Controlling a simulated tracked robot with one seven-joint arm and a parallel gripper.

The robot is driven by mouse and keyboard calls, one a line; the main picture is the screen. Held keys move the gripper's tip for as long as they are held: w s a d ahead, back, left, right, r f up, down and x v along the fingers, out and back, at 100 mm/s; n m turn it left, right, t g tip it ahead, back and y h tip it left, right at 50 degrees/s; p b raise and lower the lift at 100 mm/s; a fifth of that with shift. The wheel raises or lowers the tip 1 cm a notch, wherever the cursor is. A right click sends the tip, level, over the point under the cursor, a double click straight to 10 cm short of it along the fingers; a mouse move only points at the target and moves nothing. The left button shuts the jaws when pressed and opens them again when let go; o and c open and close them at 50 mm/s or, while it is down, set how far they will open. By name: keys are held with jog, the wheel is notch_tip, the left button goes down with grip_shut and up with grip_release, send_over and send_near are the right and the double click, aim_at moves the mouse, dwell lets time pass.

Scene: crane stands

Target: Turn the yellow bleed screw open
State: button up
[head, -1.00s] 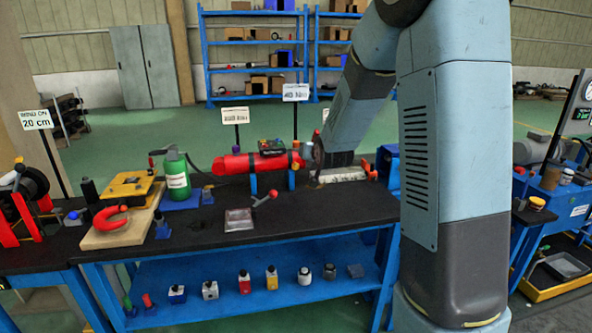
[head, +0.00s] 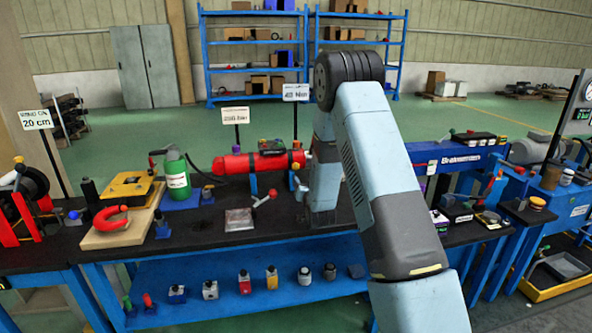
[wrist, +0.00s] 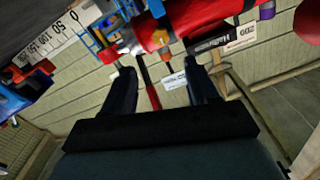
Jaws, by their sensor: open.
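The red cylinder (head: 245,163) lies across blue stands on the dark workbench, left of my arm. It shows close up at the top of the wrist view (wrist: 195,18), with a grey rod end at its left. A small orange part (wrist: 164,50) sits under the cylinder in the wrist view. My gripper (wrist: 159,68) is open, its two dark fingers pointing toward the cylinder with nothing gripped. In the head view my arm hides the gripper and part of the bench.
A ruler strip (wrist: 55,42) lies at the upper left of the wrist view. A red-handled lever (head: 264,198) stands in front of the cylinder.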

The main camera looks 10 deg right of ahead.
aim_at(296, 167)
jog(key=w, duration=1.3)
